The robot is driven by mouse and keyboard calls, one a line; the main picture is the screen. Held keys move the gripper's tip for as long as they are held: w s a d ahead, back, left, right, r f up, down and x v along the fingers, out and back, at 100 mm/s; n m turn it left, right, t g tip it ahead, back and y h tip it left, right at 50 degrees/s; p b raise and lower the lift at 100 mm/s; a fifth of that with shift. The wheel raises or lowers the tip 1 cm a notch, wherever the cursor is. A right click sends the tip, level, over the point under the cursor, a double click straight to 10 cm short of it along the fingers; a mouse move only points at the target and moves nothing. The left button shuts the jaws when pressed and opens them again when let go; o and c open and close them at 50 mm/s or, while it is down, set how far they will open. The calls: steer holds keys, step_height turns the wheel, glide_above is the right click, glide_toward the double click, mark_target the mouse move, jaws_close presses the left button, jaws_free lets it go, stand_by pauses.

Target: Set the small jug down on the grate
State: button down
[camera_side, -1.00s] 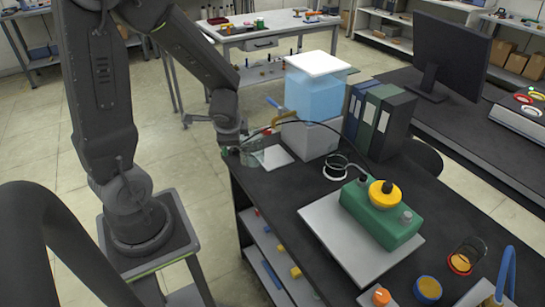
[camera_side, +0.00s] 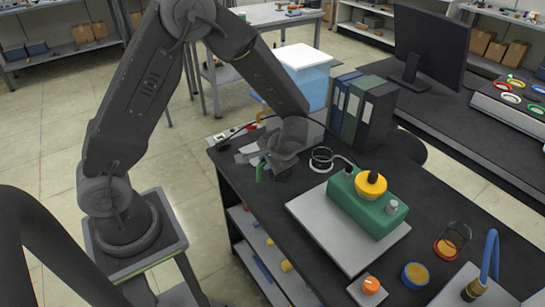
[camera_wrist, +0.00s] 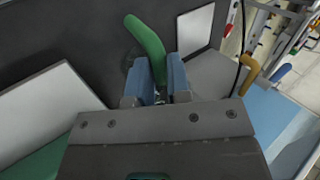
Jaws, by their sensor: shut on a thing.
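My gripper (camera_wrist: 158,92) is shut on the green handle (camera_wrist: 147,42) of the small jug, between its blue fingers in the wrist view. In the side view the green handle (camera_side: 259,171) shows below my gripper (camera_side: 277,160), over the black bench. The jug's clear body is mostly hidden by my gripper and blends with the dark top; I cannot tell its tilt or whether it touches the bench. A pale square plate (camera_wrist: 196,28) lies flat beyond the fingers in the wrist view. It may be the grate, but no bars show.
A water tank (camera_side: 306,75) on a block stands behind my gripper, with an orange-brown tap (camera_wrist: 249,75). Binders (camera_side: 362,112) stand to its right. A ringed fitting (camera_side: 321,159) and a green box (camera_side: 366,205) on a pale board are right of my gripper.

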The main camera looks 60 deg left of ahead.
steer(key=s+a+f+n+g+h, duration=0.15)
steer(key=s+a+n, duration=0.25)
steer(key=s+a, duration=1.1)
steer(key=w+f, duration=0.2)
steer(key=w, duration=1.6)
steer(key=shift+w+a, duration=0.3)
steer(key=shift+f, duration=0.15)
steer(key=c, duration=1.1)
jaws_free()
